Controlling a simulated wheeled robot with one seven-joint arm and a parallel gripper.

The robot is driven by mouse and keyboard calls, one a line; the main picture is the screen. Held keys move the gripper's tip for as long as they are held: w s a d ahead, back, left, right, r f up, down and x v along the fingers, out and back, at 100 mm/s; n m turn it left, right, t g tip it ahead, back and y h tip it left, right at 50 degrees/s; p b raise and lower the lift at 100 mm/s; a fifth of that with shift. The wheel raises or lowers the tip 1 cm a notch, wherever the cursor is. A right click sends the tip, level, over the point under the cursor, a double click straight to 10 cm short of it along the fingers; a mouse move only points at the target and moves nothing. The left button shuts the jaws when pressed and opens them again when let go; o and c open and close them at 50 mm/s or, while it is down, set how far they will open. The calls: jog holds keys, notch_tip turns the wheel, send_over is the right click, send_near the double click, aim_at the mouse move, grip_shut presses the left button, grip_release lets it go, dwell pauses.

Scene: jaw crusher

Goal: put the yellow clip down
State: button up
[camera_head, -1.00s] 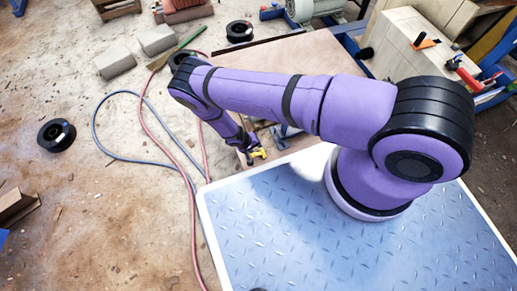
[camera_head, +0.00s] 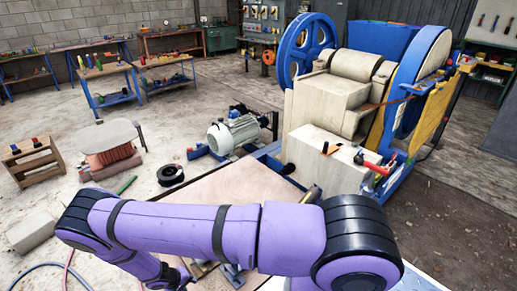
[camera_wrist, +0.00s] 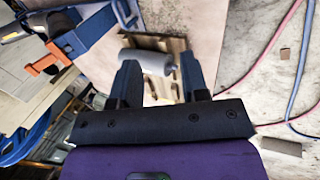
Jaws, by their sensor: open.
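I cannot make out the yellow clip in either current view. My gripper (camera_wrist: 160,68) is open in the wrist view, with its two dark fingers apart and no yellow thing between them. A grey cylinder (camera_wrist: 147,61) lies across the gap at the fingertips, over a brown wooden piece; I cannot tell whether the fingers touch it. In the head view my purple arm crosses the bottom of the picture, and my gripper (camera_head: 183,278) is mostly hidden low behind it.
A brown board (camera_head: 230,190) lies beyond my arm. The jaw crusher (camera_head: 335,100) with blue flywheels stands behind it. A grey motor (camera_head: 233,134) and a black spool (camera_head: 170,174) are on the floor. A blue part with an orange piece (camera_wrist: 42,63) is left of my gripper.

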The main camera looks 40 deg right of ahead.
jog(key=w+r+y, duration=0.1)
jog(key=w+r, duration=0.2)
jog(key=r, duration=0.9)
jog(key=w+r+m, duration=0.1)
jog(key=w+r, duration=0.3)
jog(key=r, duration=0.8)
jog(key=w+r+y, duration=0.1)
jog(key=w+r, duration=0.2)
jog(key=r, duration=0.8)
jog(key=s+d+r+t+y, duration=0.1)
jog(key=d+r, duration=0.1)
jog(key=r, duration=0.5)
jog(key=s+d+r, duration=0.1)
jog(key=d+r, duration=0.1)
jog(key=r, duration=0.5)
jog(key=s+d+r+t+y, duration=0.1)
jog(key=s+d+r, duration=0.4)
jog(key=r, duration=0.6)
jog(key=s+d+r+t+y, duration=0.1)
jog(key=s+d+r, duration=0.2)
jog(key=s+r, duration=0.6)
jog(key=s+d+r+t, duration=0.1)
jog(key=s+d+r, duration=0.1)
jog(key=s, duration=0.7)
jog(key=s+d+r+n+t, duration=0.1)
jog(key=s+d+r, duration=0.1)
jog(key=s+r, duration=0.3)
jog(key=s, duration=0.4)
jog(key=shift+s+r, duration=0.25)
jog(key=shift+s, duration=0.1)
